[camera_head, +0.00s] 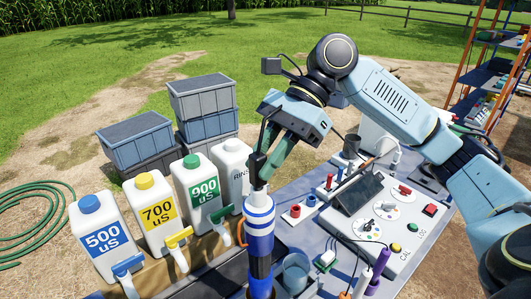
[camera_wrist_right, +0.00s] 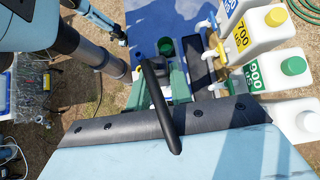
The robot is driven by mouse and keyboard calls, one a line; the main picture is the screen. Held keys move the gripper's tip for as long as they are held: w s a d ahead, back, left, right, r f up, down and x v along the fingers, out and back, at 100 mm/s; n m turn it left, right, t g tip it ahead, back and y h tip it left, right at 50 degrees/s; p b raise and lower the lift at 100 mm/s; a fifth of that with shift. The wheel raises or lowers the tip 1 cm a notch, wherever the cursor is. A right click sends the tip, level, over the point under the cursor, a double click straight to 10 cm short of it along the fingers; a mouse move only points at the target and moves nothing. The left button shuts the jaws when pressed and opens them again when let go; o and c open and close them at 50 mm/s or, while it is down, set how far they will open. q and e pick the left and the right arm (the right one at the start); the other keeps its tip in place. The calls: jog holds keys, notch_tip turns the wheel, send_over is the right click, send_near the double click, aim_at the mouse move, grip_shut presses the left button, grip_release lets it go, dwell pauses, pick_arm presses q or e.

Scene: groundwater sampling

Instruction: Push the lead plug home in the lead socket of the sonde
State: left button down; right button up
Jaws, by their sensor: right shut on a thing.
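The sonde (camera_head: 259,222) stands upright, a blue and white banded cylinder with a dark lower part, at the table's near edge in the head view. My right gripper (camera_head: 266,160) is above its top, with green fingers shut on the black lead plug (camera_head: 257,167). The plug's lower end meets or nearly meets the sonde's top; the lead socket is hidden, and I cannot tell how deep the plug sits. In the right wrist view the black lead (camera_wrist_right: 158,105) runs between the fingers of my right gripper (camera_wrist_right: 163,85).
Several calibration bottles, including the 500 (camera_head: 101,240), 700 (camera_head: 158,212) and 900 (camera_head: 202,192), stand left of the sonde. A grey-blue bucket (camera_head: 296,271) stands close at its right. A control panel (camera_head: 405,232) with knobs lies further right. Grey crates (camera_head: 203,96) stand behind.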

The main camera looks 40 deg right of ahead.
jog(key=shift+f, duration=0.1)
jog(key=o, duration=1)
jog(key=v, duration=1.3)
jog(key=shift+d, duration=0.1)
